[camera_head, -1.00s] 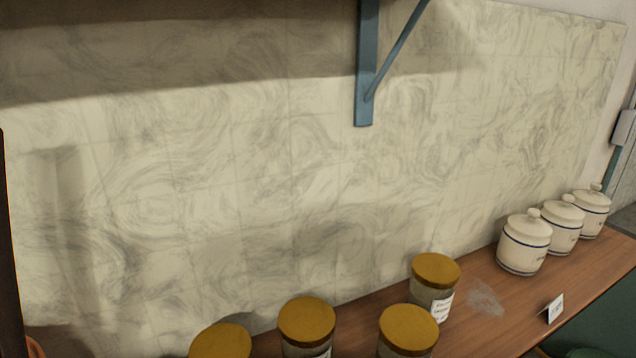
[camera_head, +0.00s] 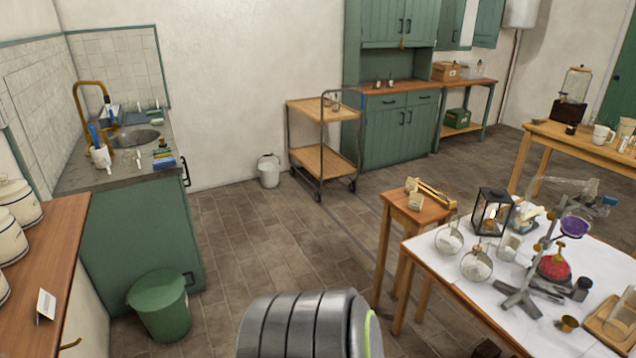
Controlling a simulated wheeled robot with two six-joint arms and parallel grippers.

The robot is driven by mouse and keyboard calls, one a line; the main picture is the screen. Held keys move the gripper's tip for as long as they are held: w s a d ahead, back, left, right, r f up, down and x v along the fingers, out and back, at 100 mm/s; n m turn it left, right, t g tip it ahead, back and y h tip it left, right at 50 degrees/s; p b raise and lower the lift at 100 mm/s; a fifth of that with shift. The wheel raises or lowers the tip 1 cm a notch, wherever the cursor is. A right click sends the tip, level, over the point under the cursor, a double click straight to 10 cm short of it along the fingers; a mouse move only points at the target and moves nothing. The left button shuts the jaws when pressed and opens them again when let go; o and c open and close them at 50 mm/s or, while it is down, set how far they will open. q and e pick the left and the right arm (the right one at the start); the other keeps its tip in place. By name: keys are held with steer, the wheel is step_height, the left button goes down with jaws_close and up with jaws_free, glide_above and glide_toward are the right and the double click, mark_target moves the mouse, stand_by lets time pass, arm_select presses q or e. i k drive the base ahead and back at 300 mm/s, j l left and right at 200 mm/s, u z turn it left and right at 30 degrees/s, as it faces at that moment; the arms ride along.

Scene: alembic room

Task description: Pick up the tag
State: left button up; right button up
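A small white folded card, which looks like the tag (camera_head: 46,306), stands upright near the front edge of the wooden counter (camera_head: 52,236) at the far left. Its writing is too small to read. White lidded canisters (camera_head: 18,203) stand behind it, cut by the left picture edge. Neither of my grippers is in view. A grey ribbed part of my own body shows at the bottom middle.
A green bin (camera_head: 160,306) stands on the floor before the sink cabinet (camera_head: 135,235). A table with glassware (camera_head: 455,272) and a small wooden stool (camera_head: 414,209) stand at right. A trolley (camera_head: 322,112) stands at the back. The tiled floor (camera_head: 262,228) between is clear.

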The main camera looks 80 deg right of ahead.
mark_target(443, 195)
steer(key=k+z, duration=0.15)
steer(key=z, duration=2.1)
steer(key=j+z, duration=0.15)
steer(key=z, duration=0.75)
steer(key=j+z, duration=0.15)
steer(key=z, duration=0.3)
steer(key=i+j+u, duration=0.15)
steer(key=i+j, duration=0.5)
steer(key=j, duration=0.1)
